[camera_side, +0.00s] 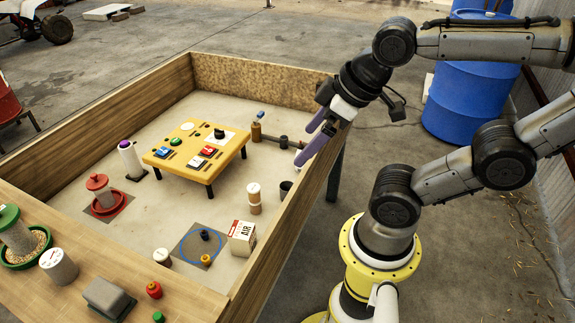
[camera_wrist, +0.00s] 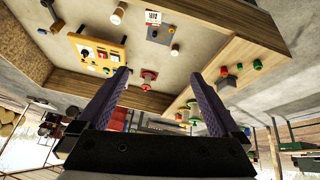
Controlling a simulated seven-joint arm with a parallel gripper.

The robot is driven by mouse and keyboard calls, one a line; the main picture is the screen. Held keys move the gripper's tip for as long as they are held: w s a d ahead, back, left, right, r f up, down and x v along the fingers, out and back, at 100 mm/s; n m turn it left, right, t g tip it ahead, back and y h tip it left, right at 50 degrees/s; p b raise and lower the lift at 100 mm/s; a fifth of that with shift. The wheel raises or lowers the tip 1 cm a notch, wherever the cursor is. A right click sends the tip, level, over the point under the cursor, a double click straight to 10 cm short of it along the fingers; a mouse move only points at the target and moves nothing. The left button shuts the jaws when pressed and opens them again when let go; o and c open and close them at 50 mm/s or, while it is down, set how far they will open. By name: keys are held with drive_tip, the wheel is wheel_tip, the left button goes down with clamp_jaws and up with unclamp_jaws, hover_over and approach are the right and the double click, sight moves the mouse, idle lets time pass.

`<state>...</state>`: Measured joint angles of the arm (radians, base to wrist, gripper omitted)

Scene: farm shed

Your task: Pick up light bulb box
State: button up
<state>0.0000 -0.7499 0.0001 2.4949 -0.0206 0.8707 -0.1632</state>
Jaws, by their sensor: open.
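The only carton I see is a small white-and-tan box (camera_side: 242,237) with red and dark print that seems to read "AIR". I cannot confirm any light bulb marking on it. It stands upright in the wooden-walled bin near the front right wall. It also shows at the top of the wrist view as a small box (camera_wrist: 153,18). My gripper (camera_side: 304,146), with purple fingers, is open and empty, high by the bin's right wall, well apart from the box. In the wrist view the open fingers (camera_wrist: 158,86) have nothing held between them.
A blue-ringed mat (camera_side: 197,264) with small knobs lies left of the box. A tan-and-white cylinder (camera_side: 254,197) and a dark cup (camera_side: 286,188) stand behind it. A yellow panel table (camera_side: 183,172) stands farther back. The bin's wooden right wall (camera_side: 285,222) rises beside the box.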

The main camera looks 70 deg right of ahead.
drive_tip(key=w+d+r+n+h, duration=0.1)
drive_tip(key=w+d+r+n, duration=0.15)
drive_tip(key=w, duration=0.35)
drive_tip(key=w+d+r+n+t+h, duration=0.1)
drive_tip(key=w+d+r+n+h, duration=0.1)
drive_tip(key=w+d+n, duration=0.25)
drive_tip(key=w+d+r+n+h, duration=0.1)
drive_tip(key=w+d+r+n, duration=0.2)
drive_tip(key=w, duration=0.3)
drive_tip(key=w+d+f+n+g+h, duration=0.1)
drive_tip(key=w+d+f+n, duration=0.1)
drive_tip(key=w+d+f, duration=0.4)
drive_tip(key=w+d+f+n+g+h, duration=0.1)
drive_tip(key=w+d+f+n, duration=0.2)
drive_tip(key=w+d, duration=0.45)
drive_tip(key=s+d+f+n+g, duration=0.2)
drive_tip(key=d+f, duration=1.2)
drive_tip(key=f, duration=0.2)
drive_tip(key=shift+s+d+f+m+g+y, duration=0.45)
drive_tip(key=shift+s+d+f, duration=1.45)
drive_tip(key=shift+f, duration=2.9)
drive_tip(key=shift+s+d+f+m+g+y, duration=0.15)
drive_tip(key=shift+s+d+f+g, duration=0.55)
drive_tip(key=shift+s+d+f, duration=2.65)
drive_tip(key=shift+w+d+f+m+g+y, duration=0.25)
drive_tip(key=shift+d+f+g, duration=0.5)
drive_tip(key=shift+f, duration=5.45)
drive_tip(key=shift+s+d, duration=0.1)
drive_tip(key=shift+d, duration=0.1)
